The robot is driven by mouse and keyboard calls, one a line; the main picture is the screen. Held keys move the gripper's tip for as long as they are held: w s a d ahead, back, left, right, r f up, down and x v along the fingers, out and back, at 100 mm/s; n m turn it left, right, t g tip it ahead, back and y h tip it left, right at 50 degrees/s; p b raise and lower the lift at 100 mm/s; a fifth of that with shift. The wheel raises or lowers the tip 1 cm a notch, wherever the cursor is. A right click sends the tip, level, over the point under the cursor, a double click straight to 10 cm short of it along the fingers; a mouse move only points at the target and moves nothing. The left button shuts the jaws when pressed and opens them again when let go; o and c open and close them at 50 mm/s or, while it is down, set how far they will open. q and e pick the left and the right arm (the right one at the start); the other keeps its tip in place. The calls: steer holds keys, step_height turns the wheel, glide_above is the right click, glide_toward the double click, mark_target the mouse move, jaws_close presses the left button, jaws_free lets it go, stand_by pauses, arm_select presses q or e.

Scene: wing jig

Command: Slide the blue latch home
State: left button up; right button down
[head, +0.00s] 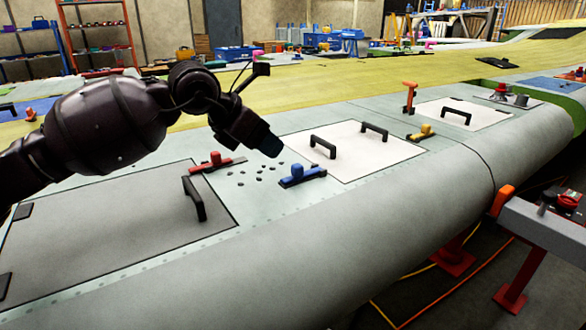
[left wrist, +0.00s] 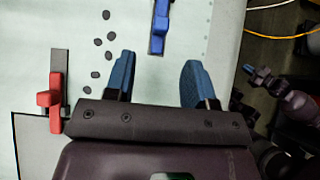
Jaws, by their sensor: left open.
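The blue latch (head: 298,175) sits on the pale green wing skin, beside the near-left edge of the white panel; its base touches the panel's edge region. It also shows at the top of the left wrist view (left wrist: 158,28), cut off by the frame. My left gripper (head: 270,147) is above the skin, just left of and higher than the latch, apart from it. Its two blue fingers are spread with nothing between them (left wrist: 158,80). My right arm's gripper (left wrist: 249,70) shows small at the right of the left wrist view; its jaws are too small to read.
A red latch (head: 215,160) sits by the grey panel (head: 110,240) with a black handle (head: 194,198). Several dark round pieces (head: 260,175) lie between the latches. The white panel (head: 355,150) has two black handles. A yellow latch (head: 424,131) and an orange upright handle (head: 409,97) stand farther right.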

mark_target(297, 165)
arm_select(q)
steer(key=b+x, duration=0.1)
steer(key=x, duration=0.9)
steer(key=shift+d+f+b, duration=0.1)
steer(key=shift+d+b, duration=0.15)
steer(key=shift+b, duration=0.05)
steer(key=shift+c, duration=0.2)
jaws_close()
